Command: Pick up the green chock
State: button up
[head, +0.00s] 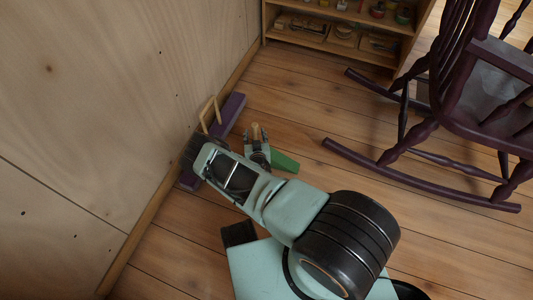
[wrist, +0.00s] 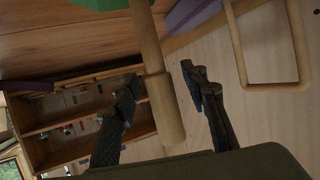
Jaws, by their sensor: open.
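The green chock (head: 284,161) lies on the plank floor, partly hidden behind my gripper (head: 258,148) in the head view. In the wrist view a green edge of the chock (wrist: 97,4) shows at the top. A pale wooden handle (wrist: 148,45) runs from it down between the two dark fingers of my gripper (wrist: 160,88). The fingers are open, one on each side of the handle, with visible gaps. The handle's end (head: 256,131) sticks up between the fingers in the head view.
A purple block (head: 230,112) with a wooden loop handle (head: 208,112) lies close by, against the plywood wall (head: 95,90). A dark rocking chair (head: 420,172) stands to the right. A low shelf (head: 330,45) stands at the back. Floor between shelf and gripper is clear.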

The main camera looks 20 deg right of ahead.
jog(key=shift+c, duration=0.3)
grip_shut()
jog(key=shift+r, duration=0.2)
